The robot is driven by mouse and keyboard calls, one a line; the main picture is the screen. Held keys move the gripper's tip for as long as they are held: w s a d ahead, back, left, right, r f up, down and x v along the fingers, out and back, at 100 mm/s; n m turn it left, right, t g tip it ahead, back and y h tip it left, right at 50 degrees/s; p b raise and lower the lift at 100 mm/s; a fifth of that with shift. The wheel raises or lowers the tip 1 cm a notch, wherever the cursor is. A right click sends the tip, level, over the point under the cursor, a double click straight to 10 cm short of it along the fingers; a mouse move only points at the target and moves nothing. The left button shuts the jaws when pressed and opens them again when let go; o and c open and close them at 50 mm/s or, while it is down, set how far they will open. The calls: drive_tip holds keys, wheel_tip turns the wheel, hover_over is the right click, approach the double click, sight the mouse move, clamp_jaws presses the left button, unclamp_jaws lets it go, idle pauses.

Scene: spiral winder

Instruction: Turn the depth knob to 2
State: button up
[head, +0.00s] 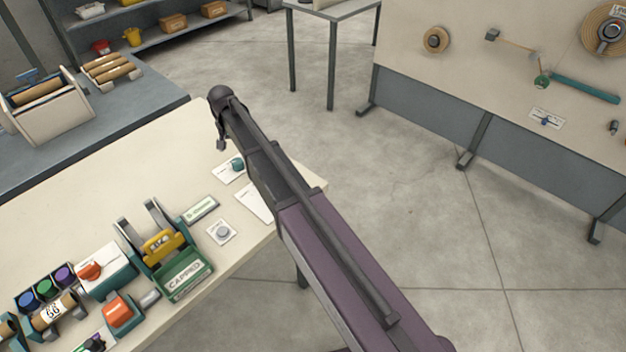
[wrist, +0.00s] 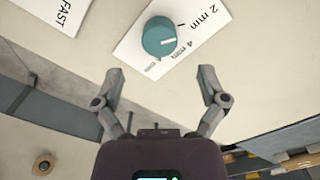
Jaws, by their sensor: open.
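The depth knob (wrist: 157,36) is a round teal dial on a white plate (wrist: 130,48). The plate carries a "2 mm" label at its upper right, a "4 mm" label below that, and a third label that I cannot read. The knob's white line points right in the wrist view, closer to "4 mm" than to the "2 mm" tick. In the head view the knob (head: 237,164) shows beside my arm on the cream table. My gripper (wrist: 162,80) is open and empty, its fingertips short of the knob and apart from it.
A card marked "FAST" (wrist: 62,14) lies left of the plate in the wrist view. On the table (head: 150,150) are a round button plate (head: 221,232), a green "CAPPED" box (head: 187,279) and an orange-knobbed box (head: 104,270). The table's left back part is clear.

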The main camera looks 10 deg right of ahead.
sight(237, 161)
drive_tip(key=shift+r+p, duration=3.3)
drive_tip(key=shift+r, duration=0.35)
drive_tip(key=s+d+f+n+b, duration=0.1)
drive_tip(key=s+d+f+b, duration=0.2)
drive_tip(key=s+d, duration=0.7)
drive_tip(key=s+d+f+n+b, duration=0.1)
drive_tip(key=s+d+f+b, duration=0.2)
drive_tip(key=s+d, duration=0.8)
drive_tip(key=shift+s+f+b, duration=0.35)
drive_tip(key=shift+s, duration=0.25)
drive_tip(key=s, duration=0.1)
drive_tip(key=s+d, duration=0.2)
drive_tip(key=s, duration=0.1)
drive_tip(key=shift+w, duration=0.1)
